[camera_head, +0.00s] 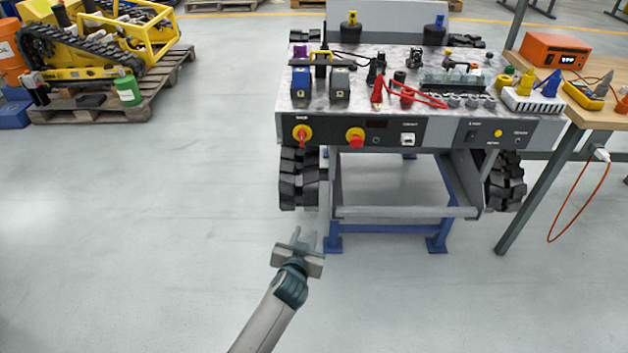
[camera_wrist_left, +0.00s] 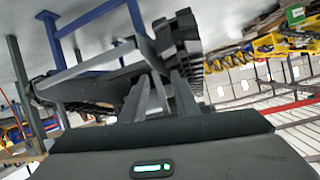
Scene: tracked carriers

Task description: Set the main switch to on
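The main switch (camera_head: 302,134) is a red rotary handle on a yellow round plate, at the left end of the dark front panel of the tracked carrier (camera_head: 545,130). Its red handle looks roughly upright; the small label above it is hard to read. My left gripper (camera_head: 304,237) is in front of the carrier, lower in the picture than the switch and clear of it. Its two fingers are apart with nothing between them. The fingers also show in the left wrist view (camera_wrist_left: 160,95), pointing toward the carrier's underside and track. My right gripper is out of view.
A red mushroom button (camera_head: 355,138) on yellow sits right of the switch, then a white socket (camera_head: 408,139). Black tracks (camera_head: 299,180) and a blue stand (camera_head: 385,229) are below. A wooden bench (camera_head: 590,115) stands right.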

